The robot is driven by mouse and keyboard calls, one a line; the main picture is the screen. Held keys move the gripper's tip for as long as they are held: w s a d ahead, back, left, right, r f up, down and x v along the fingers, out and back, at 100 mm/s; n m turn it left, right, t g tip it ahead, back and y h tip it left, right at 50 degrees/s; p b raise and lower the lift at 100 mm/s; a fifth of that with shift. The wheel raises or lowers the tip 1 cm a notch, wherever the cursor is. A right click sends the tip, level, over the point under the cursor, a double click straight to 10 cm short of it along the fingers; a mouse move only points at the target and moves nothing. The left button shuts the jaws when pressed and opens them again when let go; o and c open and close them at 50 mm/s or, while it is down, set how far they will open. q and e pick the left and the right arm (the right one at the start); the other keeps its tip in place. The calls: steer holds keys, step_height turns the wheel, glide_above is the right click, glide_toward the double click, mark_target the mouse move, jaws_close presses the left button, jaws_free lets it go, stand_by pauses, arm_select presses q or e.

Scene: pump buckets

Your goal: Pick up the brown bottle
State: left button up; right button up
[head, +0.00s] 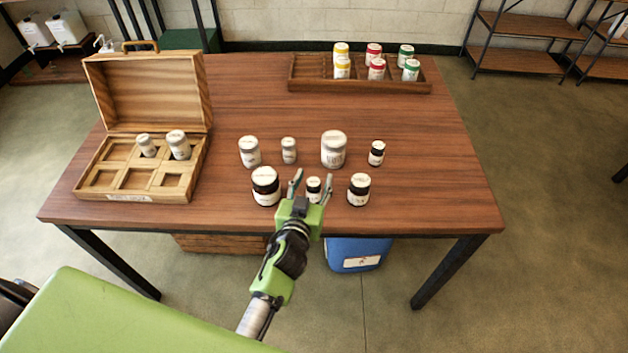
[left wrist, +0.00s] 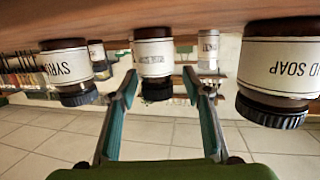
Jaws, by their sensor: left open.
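A small brown bottle (head: 313,190) with a dark cap and white label stands at the table's front edge. It shows upside down in the left wrist view (left wrist: 154,58), between the fingertips. My left gripper (head: 314,180) is open, its fingers pointing at this bottle from the front; I cannot tell whether they touch it. Its fingers also show in the left wrist view (left wrist: 160,78). A larger brown bottle (head: 265,187), labelled as soap (left wrist: 280,68), stands to its left. Another brown bottle (head: 358,190), whose label begins "SYR" (left wrist: 68,68), stands to its right. My right gripper is not in view.
Behind stand white-grey bottles (head: 249,152), a larger white jar (head: 333,150) and a small dark bottle (head: 376,154). An open wooden case (head: 115,192) is at left. A wooden rack (head: 300,86) with coloured bottles is at the back. The table (head: 430,170) is clear at right.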

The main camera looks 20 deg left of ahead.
arm_select(q)
steer(key=shift+s+d+r, duration=0.15)
steer(key=shift+s+r, duration=0.15)
steer(key=shift+s, duration=0.05)
steer(key=shift+s+d+r, duration=0.1)
steer(key=shift+s, duration=0.1)
steer(key=shift+c, duration=1)
steer(key=shift+w, duration=0.1)
steer(key=c, duration=1)
steer(key=shift+c, duration=0.2)
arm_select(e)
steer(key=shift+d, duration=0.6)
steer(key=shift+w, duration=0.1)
